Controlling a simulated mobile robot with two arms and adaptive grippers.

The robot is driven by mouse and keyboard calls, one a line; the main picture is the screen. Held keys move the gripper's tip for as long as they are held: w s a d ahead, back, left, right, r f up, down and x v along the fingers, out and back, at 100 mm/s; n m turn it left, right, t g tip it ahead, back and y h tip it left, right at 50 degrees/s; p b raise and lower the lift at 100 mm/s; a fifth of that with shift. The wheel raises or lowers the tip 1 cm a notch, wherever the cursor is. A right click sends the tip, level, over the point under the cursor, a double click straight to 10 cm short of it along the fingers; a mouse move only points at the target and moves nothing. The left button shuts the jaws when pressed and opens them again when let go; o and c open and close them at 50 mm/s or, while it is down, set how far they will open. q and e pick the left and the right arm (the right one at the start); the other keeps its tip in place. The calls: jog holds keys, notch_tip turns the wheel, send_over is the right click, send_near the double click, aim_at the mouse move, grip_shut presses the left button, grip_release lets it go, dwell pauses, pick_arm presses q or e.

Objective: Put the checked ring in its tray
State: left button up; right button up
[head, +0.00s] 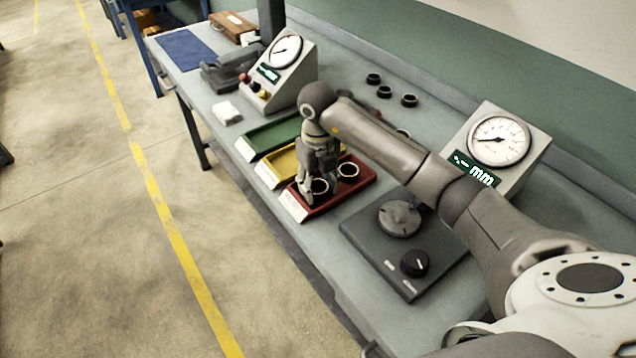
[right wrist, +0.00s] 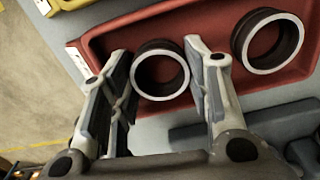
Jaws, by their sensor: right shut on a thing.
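The red tray (head: 366,190) lies on the bench, nearest to me of three trays. My right gripper (head: 311,192) points down over its left end. It is shut on a dark ring (head: 320,188), which also shows between the fingers in the right wrist view (right wrist: 160,74). The held ring is in or just over the red tray; I cannot tell if it touches the floor. A second dark ring (head: 348,172) sits in the red tray to the right, apart from the gripper, and shows in the right wrist view (right wrist: 268,42). My left gripper is not in view.
A yellow tray (head: 279,167) and a green tray (head: 271,137) lie beyond the red one. Several dark rings (head: 409,100) stand at the back. A grey plate with a round disc (head: 399,218) and a dial gauge (head: 497,140) are at the right. Another dial gauge (head: 286,52) stands farther off.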

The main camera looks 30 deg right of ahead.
jog(key=o, duration=0.9)
jog(key=shift+f, duration=0.1)
jog(key=shift+r, duration=0.25)
jog(key=shift+w+r, duration=0.1)
jog(key=shift+r, duration=0.2)
jog(key=shift+r+b, duration=0.35)
jog(key=shift+r, duration=5.3)
